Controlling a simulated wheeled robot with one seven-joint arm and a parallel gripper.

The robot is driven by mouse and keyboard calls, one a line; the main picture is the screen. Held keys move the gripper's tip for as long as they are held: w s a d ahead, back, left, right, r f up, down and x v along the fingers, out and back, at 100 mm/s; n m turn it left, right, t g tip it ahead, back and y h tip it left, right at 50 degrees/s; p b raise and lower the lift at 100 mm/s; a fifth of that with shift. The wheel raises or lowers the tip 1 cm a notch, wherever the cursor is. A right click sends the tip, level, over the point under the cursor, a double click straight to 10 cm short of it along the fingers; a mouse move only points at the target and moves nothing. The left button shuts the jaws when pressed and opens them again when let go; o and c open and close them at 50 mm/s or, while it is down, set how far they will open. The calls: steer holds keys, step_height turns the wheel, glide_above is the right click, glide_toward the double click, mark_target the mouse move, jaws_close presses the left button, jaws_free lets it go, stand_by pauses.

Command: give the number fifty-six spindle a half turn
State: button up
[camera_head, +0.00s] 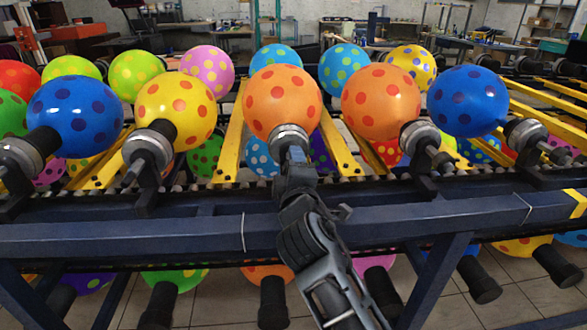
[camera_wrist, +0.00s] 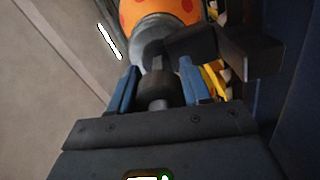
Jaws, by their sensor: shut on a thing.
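The spindle (camera_head: 287,135) at my gripper has a silver collar and carries an orange balloon with red dots (camera_head: 281,97), in the middle of the front row. My gripper (camera_head: 295,158) is at the near end of this spindle. In the wrist view the spindle's dark end (camera_wrist: 157,90) sits between the two blue fingers of my gripper (camera_wrist: 160,84), which are shut on it. The orange balloon (camera_wrist: 160,13) shows just beyond. No number is readable, so I cannot tell which spindle is fifty-six.
Neighbouring spindles carry a yellow balloon (camera_head: 176,107) on the left and another orange balloon (camera_head: 381,101) on the right. A dark blue rail (camera_head: 170,236) crosses in front, with more balloons hanging below. In the wrist view a dark bracket (camera_wrist: 245,50) is close on the right.

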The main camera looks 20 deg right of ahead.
steer(key=shift+d+f, duration=0.15)
steer(key=o, duration=1)
steer(key=shift+s, duration=0.1)
steer(key=v, duration=0.7)
steer(key=shift+s+a, duration=0.2)
steer(key=shift+s, duration=0.15)
